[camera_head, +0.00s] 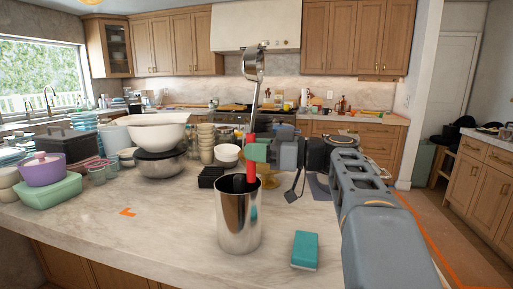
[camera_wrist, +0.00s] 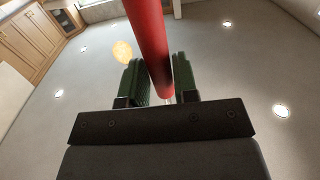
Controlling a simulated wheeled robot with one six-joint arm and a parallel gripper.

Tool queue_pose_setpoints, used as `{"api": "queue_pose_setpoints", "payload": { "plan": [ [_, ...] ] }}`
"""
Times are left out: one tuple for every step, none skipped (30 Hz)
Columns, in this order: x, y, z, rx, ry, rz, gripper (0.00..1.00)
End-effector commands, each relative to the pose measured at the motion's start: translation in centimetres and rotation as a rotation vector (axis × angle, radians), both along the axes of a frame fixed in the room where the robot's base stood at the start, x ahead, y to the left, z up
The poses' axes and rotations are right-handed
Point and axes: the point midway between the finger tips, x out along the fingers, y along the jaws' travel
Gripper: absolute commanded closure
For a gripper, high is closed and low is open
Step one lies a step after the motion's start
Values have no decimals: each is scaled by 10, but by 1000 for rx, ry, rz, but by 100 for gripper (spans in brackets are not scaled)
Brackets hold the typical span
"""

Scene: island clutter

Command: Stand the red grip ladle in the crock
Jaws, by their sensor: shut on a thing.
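The red grip ladle (camera_head: 254,68) is upright, its steel bowl at the top and its red grip (camera_head: 250,170) at the bottom. My gripper (camera_head: 257,152) is shut on the red grip with its green pads; the wrist view shows the grip (camera_wrist: 150,40) between the two pads (camera_wrist: 160,85). The crock (camera_head: 239,220) is a shiny steel cylinder standing on the counter. The grip's lower end is at the crock's rim, and I cannot tell whether it is inside or just behind it. Something black shows in the crock's mouth.
A teal sponge (camera_head: 305,250) lies right of the crock. Behind are a black basket (camera_head: 210,177), stacked cups (camera_head: 206,140), bowls (camera_head: 160,162) and a dark utensil (camera_head: 294,190). A purple pot (camera_head: 43,170) is at the left. The counter's front left (camera_head: 150,235) is mostly clear.

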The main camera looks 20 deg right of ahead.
Motion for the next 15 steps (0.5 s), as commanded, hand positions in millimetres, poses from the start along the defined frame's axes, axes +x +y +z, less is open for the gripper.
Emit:
{"api": "queue_pose_setpoints", "payload": {
  "plan": [
    [0, 0, -8, -1, -1, 0, 100],
    [0, 0, -10, -1, -1, 0, 100],
    [0, 0, -13, -1, -1, 0, 100],
    [0, 0, -16, -1, -1, 0, 100],
    [0, 0, -18, -1, -1, 0, 100],
    [0, 0, -21, -1, -1, 0, 100],
    [0, 0, -23, -1, -1, 0, 100],
    [0, 0, -25, -1, -1, 0, 100],
    [0, 0, -28, -1, -1, 0, 100],
    [0, 0, -30, -1, -1, 0, 100],
    [0, 0, -32, -1, -1, 0, 100],
    [0, 0, -35, -1, -1, 0, 100],
    [0, 0, -37, -1, -1, 0, 100],
    [0, 0, -38, -1, -1, 0, 100],
    [0, 0, -40, -1, -1, 0, 100]
  ]
}}
